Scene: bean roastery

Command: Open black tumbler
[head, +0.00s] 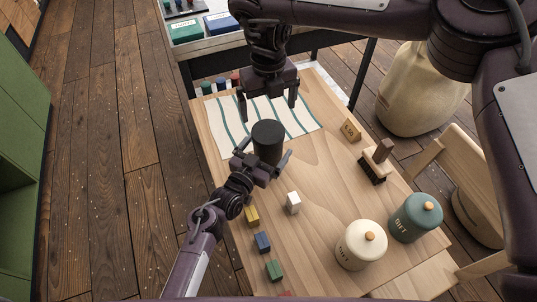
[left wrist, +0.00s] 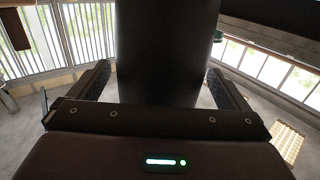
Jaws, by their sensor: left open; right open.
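The black tumbler (head: 267,143) stands upright on the wooden table, beside the striped cloth. My left gripper (head: 263,160) is open at the tumbler's near side, with a finger on either side of it. In the left wrist view the tumbler (left wrist: 166,55) fills the middle between the open fingers of my left gripper (left wrist: 160,85); whether they touch it I cannot tell. My right gripper (head: 268,105) is open and points down above the tumbler, its fingers apart. A separate lid cannot be made out on the tumbler.
A striped cloth (head: 235,137) lies at the back. A brush (head: 375,163), a price sign (head: 350,129), a cream canister (head: 361,245) and a teal canister (head: 415,218) stand on the right. A white block (head: 293,203) and coloured blocks (head: 262,242) lie in front. The table's middle is clear.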

